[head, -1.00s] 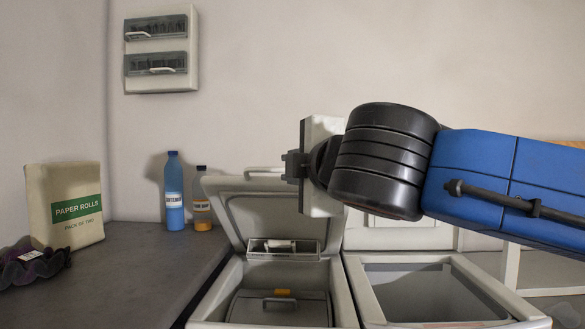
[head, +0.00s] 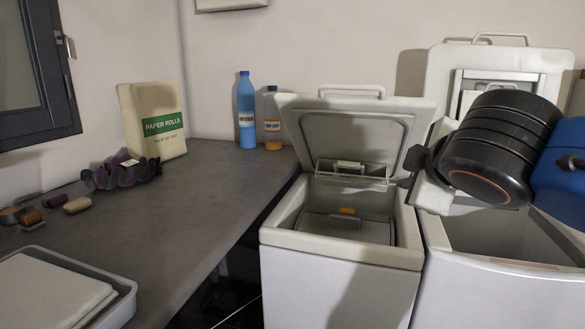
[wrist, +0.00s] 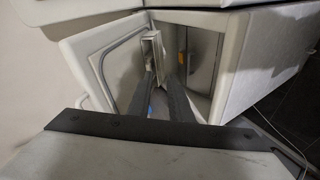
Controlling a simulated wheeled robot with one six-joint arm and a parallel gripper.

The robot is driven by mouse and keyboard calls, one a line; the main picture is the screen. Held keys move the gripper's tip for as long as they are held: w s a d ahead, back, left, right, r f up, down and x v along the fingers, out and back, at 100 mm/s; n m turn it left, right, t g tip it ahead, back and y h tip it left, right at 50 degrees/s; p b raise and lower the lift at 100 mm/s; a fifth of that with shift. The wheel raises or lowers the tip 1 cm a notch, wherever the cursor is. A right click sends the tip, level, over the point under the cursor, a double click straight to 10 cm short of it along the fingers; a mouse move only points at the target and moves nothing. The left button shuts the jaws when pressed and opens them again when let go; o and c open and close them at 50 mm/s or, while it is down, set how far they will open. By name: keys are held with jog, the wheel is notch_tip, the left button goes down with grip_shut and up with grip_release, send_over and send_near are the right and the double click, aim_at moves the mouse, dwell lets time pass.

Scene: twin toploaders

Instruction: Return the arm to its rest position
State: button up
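My gripper (head: 409,170) is held out to the left from my blue and black arm, beside the raised lid of the left toploader (head: 340,255). Its two dark fingers are apart with nothing between them; they also show in the wrist view (wrist: 158,85). In the head view the gripper overlaps the right edge of the left lid (head: 350,135); I cannot tell whether they touch. The left toploader's lid is up, and an inner drum door with an orange catch (head: 347,211) shows inside. The right toploader (head: 500,290) is also open, its lid (head: 440,75) raised and partly hidden by my arm.
A dark counter (head: 215,200) runs along the left, with a paper rolls pack (head: 153,120), blue bottle (head: 246,110), orange bottle (head: 272,125), purple wavy bowl (head: 120,175), several small items and a white tray (head: 120,300). The space above the counter is clear.

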jog(key=s+d+f+m+g, duration=0.2)
jog(key=s+f+m, duration=0.2)
jog(key=f, duration=0.5)
jog(key=s+d+f+m+g+y, duration=0.1)
jog(key=s+d+f+m+g, duration=0.1)
jog(key=f, duration=0.8)
jog(key=s+d+f+m+g, duration=0.2)
jog(key=s+f+m, duration=0.4)
jog(key=f, duration=0.3)
jog(key=shift+s+d+f+m+g+y, duration=0.35)
jog(key=shift+s+g, duration=0.25)
jog(key=shift+g, duration=0.3)
jog(key=shift+a+r, duration=0.1)
jog(key=shift+r, duration=0.05)
